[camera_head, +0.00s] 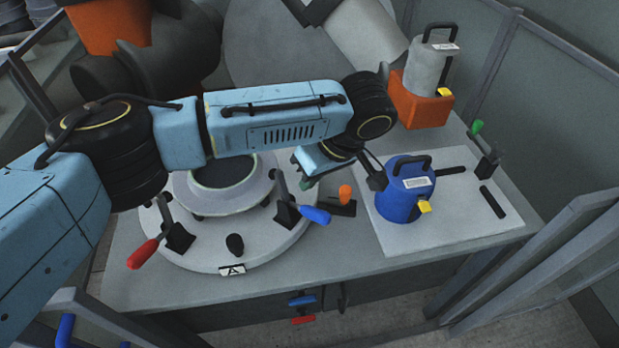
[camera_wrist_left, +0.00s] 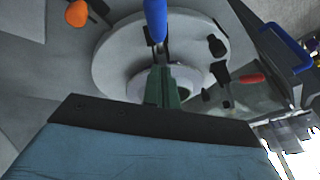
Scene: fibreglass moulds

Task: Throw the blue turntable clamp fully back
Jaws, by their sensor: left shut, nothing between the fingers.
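The blue turntable clamp has a blue handle (camera_head: 314,215) that points right and outward over the turntable's rim, with a dark base beside it. In the left wrist view the blue handle (camera_wrist_left: 155,20) stands at the top middle, just beyond the fingertips. The turntable (camera_head: 222,246) is a round pale plate on the table. My left gripper (camera_head: 306,184) is above and behind the handle, its green fingers pointing down. Its fingers (camera_wrist_left: 165,72) are shut and empty; whether they touch the clamp I cannot tell. My right gripper is out of view.
A red-handled clamp (camera_head: 143,254) and a small dark knob (camera_head: 235,244) sit on the turntable. An orange knob (camera_head: 345,193) stands close right of the blue clamp. A blue canister (camera_head: 398,205) stands on a pale board (camera_head: 450,225). A grey canister (camera_head: 427,68) sits in an orange holder behind.

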